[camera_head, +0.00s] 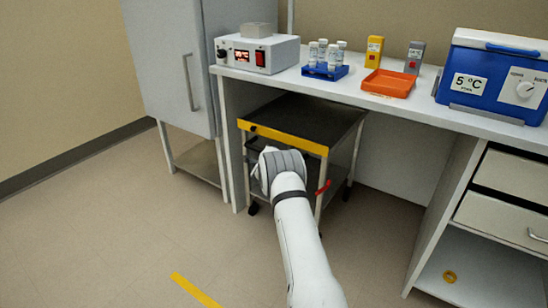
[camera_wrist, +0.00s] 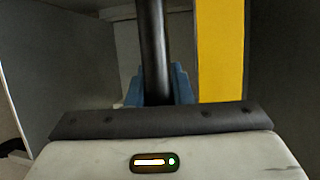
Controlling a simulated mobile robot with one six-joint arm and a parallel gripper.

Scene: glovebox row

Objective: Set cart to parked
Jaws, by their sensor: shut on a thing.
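The cart (camera_head: 305,115) stands partly under the bench, with a dark top, a yellow front edge, pale legs and dark wheels. A small red piece (camera_head: 323,188) shows by its right front leg. In the wrist view, my gripper (camera_wrist: 157,88) has blue fingers on both sides of a dark bar (camera_wrist: 153,40) and is shut on it. The bar seems to be the cart's handle. A yellow strip (camera_wrist: 220,50) of the cart's edge runs beside it. In the head view my wrist is at the cart's front and hides the fingers and the grip.
The bench (camera_head: 400,115) carries a heater box (camera_head: 265,55), a blue vial rack (camera_head: 325,71), an orange tray (camera_head: 388,84) and a blue cooler (camera_head: 490,78). A grey cabinet (camera_head: 165,60) stands left, drawers (camera_head: 510,180) right. Yellow floor tape (camera_head: 195,290) lies in front, on open floor.

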